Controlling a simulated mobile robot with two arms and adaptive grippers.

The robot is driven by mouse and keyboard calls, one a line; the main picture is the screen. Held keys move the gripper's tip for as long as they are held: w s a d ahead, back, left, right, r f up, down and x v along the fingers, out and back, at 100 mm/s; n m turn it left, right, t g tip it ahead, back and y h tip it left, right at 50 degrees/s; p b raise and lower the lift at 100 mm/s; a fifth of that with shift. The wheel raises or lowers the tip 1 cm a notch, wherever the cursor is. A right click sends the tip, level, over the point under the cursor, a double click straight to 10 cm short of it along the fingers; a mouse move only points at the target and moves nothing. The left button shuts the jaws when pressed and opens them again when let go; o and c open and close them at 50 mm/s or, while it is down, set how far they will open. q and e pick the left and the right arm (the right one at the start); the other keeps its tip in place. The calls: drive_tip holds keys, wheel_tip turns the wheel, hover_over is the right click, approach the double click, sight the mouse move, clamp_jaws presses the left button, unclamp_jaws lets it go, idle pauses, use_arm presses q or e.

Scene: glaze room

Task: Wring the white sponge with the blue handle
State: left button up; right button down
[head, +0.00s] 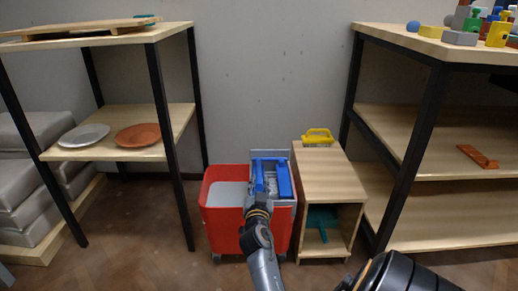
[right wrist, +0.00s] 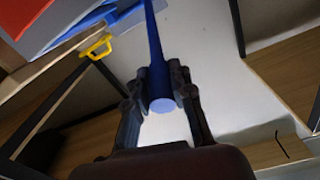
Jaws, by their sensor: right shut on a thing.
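The red bucket (head: 226,228) stands on the floor between the shelf and the wooden cabinet. A wringer with blue parts (head: 284,181) and a grey inside sits in its right half. My right gripper (head: 258,202) is at the wringer's front. In the right wrist view the right gripper (right wrist: 162,88) is shut on a blue bar-like handle (right wrist: 157,60), whose round end shows between the fingers. The bar's far end runs up out of that view. I cannot make out a white sponge for certain. My left gripper is not in view.
A wooden cabinet (head: 327,178) stands close right of the bucket, with a yellow-handled thing (head: 318,137) on top and a teal tool (head: 322,220) inside. Shelves (head: 123,150) with two plates stand left. Taller shelves (head: 430,120) stand right. Floor in front is clear.

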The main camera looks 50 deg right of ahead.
drive_tip(key=shift+a+f, duration=0.15)
drive_tip(key=shift+f, duration=0.25)
drive_tip(key=c, duration=1.1)
unclamp_jaws()
drive_tip(key=shift+c, duration=0.2)
drive_tip(key=shift+r, duration=0.15)
wheel_tip(320, 180, up, 10)
